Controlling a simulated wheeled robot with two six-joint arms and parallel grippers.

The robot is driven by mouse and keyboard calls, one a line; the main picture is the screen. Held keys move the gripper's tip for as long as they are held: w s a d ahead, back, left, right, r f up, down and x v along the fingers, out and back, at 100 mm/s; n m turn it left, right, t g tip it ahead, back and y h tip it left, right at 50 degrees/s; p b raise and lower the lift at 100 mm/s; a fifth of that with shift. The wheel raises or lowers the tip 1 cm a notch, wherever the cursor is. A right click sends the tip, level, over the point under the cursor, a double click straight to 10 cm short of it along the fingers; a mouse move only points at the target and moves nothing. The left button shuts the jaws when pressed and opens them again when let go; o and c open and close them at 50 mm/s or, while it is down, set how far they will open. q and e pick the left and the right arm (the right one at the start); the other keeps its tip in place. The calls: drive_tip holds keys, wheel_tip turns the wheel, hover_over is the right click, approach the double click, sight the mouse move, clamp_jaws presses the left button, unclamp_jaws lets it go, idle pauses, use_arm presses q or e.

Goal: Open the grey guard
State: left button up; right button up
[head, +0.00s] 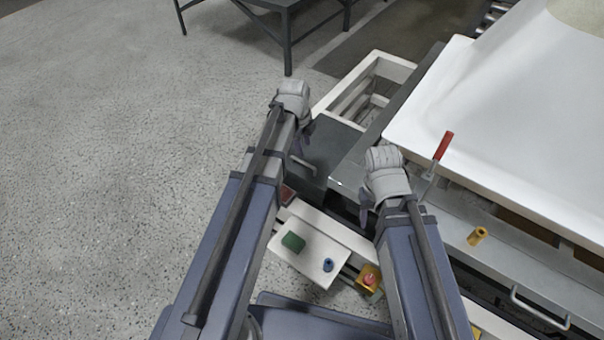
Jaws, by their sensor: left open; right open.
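A dark grey panel (334,148) lies between my two arms, with a small bar handle (301,164) near its left side. A lighter grey panel (490,268) with a pale bar handle (540,308) runs along the front of the machine at the lower right. I cannot tell for certain which is the guard. My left gripper (307,132) is open beside the dark panel, above and near the small handle; its fingers are mostly hidden by the wrist. My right gripper (365,205) is open at the dark panel's right, apart from the handles.
A large white shell (520,120) covers the right side. A red-handled lever (443,147) and a yellow knob (478,236) stand along its front. A white control panel (314,262) with coloured buttons sits below. A white crate (395,68) stands behind. Floor at left is clear.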

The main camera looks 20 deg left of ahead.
use_arm(q)
drive_tip(key=f, duration=0.1)
drive_tip(key=w+a+f+m+b, duration=0.1)
drive_tip(key=f, duration=0.1)
drive_tip(key=shift+w+a+b, duration=0.3)
drive_tip(key=shift+a, duration=0.05)
use_arm(e)
wheel_tip(320, 180, down, 3)
drive_tip(key=shift+f, duration=0.1)
use_arm(q)
drive_tip(key=f+b, duration=0.2)
drive_tip(key=w+f+b, duration=0.1)
drive_tip(key=f+b, duration=0.4)
drive_tip(key=shift+w+d+f+b, duration=0.2)
drive_tip(key=shift+d+f+b, duration=0.1)
drive_tip(key=shift+f+b, duration=0.05)
use_arm(e)
wheel_tip(320, 180, down, 8)
drive_tip(key=shift+r, duration=0.2)
use_arm(q)
drive_tip(key=shift+r, duration=0.1)
use_arm(e)
drive_tip(key=shift+d, duration=0.1)
use_arm(q)
clamp_jaws()
use_arm(e)
drive_tip(key=shift+r, duration=0.1)
